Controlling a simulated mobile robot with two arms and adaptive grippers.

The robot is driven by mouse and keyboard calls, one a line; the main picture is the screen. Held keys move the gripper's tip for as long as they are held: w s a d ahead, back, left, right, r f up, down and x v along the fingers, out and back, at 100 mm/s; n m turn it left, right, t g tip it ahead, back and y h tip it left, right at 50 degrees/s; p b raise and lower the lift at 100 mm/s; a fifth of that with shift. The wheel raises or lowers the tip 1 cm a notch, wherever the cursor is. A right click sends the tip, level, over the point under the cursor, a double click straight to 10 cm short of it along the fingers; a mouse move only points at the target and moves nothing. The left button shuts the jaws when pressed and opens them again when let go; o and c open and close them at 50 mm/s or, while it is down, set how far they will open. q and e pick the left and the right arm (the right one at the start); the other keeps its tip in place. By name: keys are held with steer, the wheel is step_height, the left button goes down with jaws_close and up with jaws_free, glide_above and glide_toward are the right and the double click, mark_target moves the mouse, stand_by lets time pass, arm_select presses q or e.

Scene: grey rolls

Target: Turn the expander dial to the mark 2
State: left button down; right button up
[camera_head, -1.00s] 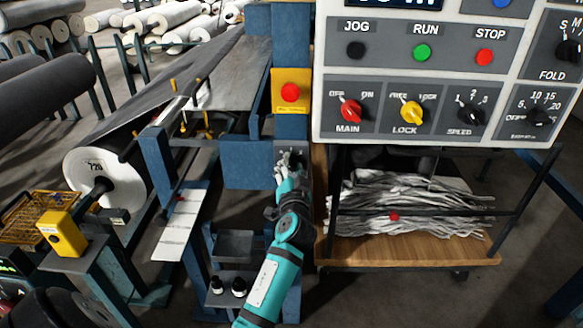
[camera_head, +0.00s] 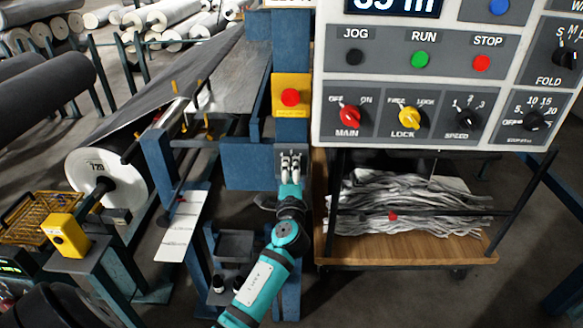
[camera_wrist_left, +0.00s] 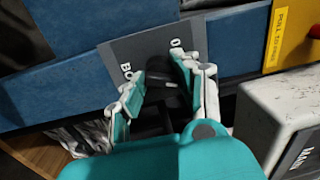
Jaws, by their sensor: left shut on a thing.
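A small grey plate (camera_head: 281,150) is on the blue post below the yellow box with the red button. It also shows in the left wrist view (camera_wrist_left: 122,52), with partly hidden lettering starting "BO" and a "0" near its top right. A dark dial (camera_wrist_left: 158,68) sits on this plate between my fingers. My left gripper (camera_head: 290,163) reaches up to the plate, and in the left wrist view (camera_wrist_left: 160,86) it is shut on the dial. The dial's pointer and most marks are hidden, so its setting cannot be read. My right gripper is not in view.
The control panel (camera_head: 440,70) with buttons and knobs overhangs at right, its corner (camera_wrist_left: 262,100) close beside the gripper. A yellow box with a red button (camera_head: 290,97) is above. Below right, a wooden shelf (camera_head: 400,252) holds grey strips.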

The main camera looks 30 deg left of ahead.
arm_select(q)
steer(key=shift+m+p, duration=0.75)
steer(key=shift+m, duration=1.45)
steer(key=shift+h, duration=0.3)
steer(key=c, duration=1)
jaws_free()
steer(key=shift+o, duration=0.2)
steer(key=shift+s, duration=0.1)
steer(key=v, duration=1.2)
steer(key=shift+f, duration=0.25)
steer(key=shift+f, duration=0.1)
